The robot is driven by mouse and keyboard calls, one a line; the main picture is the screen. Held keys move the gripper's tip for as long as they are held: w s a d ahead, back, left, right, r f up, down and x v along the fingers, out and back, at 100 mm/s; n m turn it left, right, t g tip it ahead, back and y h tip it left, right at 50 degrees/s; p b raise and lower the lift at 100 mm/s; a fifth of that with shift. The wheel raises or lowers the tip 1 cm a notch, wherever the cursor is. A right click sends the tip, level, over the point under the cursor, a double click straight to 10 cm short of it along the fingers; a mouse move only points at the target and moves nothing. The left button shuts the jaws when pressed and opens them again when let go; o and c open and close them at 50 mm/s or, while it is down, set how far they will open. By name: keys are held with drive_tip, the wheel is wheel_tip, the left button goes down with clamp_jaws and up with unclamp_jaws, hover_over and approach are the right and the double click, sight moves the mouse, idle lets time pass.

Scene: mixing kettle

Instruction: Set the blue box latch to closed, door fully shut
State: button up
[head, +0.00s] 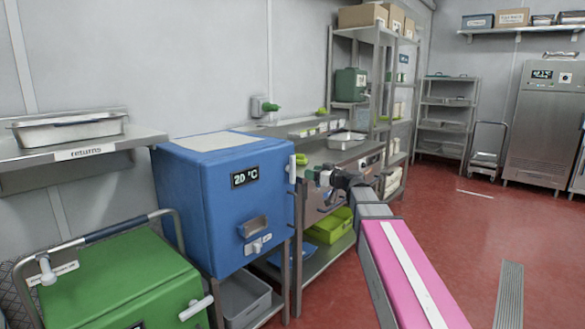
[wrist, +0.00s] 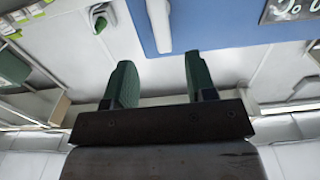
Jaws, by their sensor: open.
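The blue box (head: 225,195) stands left of centre in the head view, with a "20 °C" display on its face. No gap around its door shows from here; I cannot tell whether it is fully shut. A white latch lever (head: 292,168) sits upright at the box's right edge. It also shows in the wrist view as a white bar (wrist: 158,24) against blue. My gripper (head: 314,176) is just right of this lever. In the wrist view, my gripper (wrist: 159,65) has its dark green fingers apart with nothing between them; the lever lies just beyond the fingertips, apparently not touched.
A green box (head: 115,275) with handles stands at the front left. A steel shelf marked "returns" (head: 85,152) is above it. A steel bench (head: 340,155) with a tray runs behind my arm. Red floor (head: 450,215) is open at right.

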sight(295, 167)
drive_tip(key=shift+x, duration=4.65)
drive_tip(key=shift+w+a, duration=0.1)
drive_tip(key=shift+a, duration=0.05)
drive_tip(key=shift+w+a, duration=0.25)
drive_tip(key=shift+a, duration=0.05)
